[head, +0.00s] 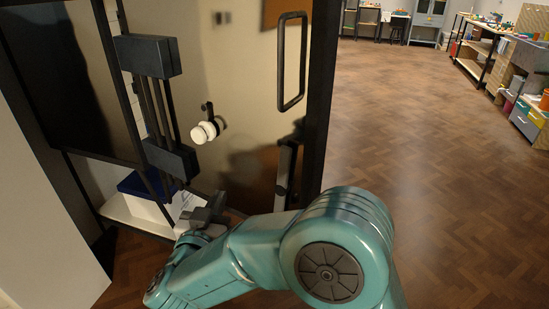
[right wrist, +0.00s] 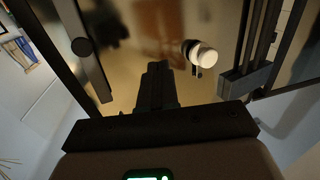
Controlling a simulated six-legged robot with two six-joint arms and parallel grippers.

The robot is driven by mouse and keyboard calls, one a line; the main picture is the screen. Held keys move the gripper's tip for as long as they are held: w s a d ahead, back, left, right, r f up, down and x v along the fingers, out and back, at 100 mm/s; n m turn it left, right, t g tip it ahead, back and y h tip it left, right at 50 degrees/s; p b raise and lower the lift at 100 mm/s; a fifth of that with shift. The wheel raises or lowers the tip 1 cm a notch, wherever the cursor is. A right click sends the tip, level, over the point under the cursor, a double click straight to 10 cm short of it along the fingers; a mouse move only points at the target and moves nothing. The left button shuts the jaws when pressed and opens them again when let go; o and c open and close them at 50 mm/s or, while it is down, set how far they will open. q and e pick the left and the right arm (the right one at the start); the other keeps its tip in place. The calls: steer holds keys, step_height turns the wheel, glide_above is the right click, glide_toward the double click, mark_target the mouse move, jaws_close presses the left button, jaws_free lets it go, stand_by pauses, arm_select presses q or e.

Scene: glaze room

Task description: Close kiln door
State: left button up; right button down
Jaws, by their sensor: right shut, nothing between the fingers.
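The kiln door (head: 245,75) is a shiny tan metal panel with a dark frame, upright in the left half of the head view. It appears swung out from the dark kiln body (head: 60,85) at left. It carries a black loop handle (head: 280,62) and a white round knob (head: 205,132). In the right wrist view the door panel (right wrist: 150,25) fills the upper middle, and the knob (right wrist: 203,55) is right of the fingers. My right gripper (head: 213,203) is shut and empty, low in front of the door, below the knob. I cannot tell whether it touches the panel.
Black bracket blocks with rods (head: 148,55) stand at the door's left. A low white shelf (head: 125,212) with a blue box (head: 145,185) is at the lower left. Open wooden floor (head: 430,160) lies to the right, with workbenches (head: 490,50) farther back.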

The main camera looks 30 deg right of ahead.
steer(key=s+r+m+g+h, duration=0.4)
steer(key=s+r+m+g, duration=0.1)
steer(key=s+r, duration=0.4)
steer(key=b, duration=0.1)
glide_toward(289, 142)
steer(key=x, duration=0.4)
steer(key=shift+w+d, duration=0.1)
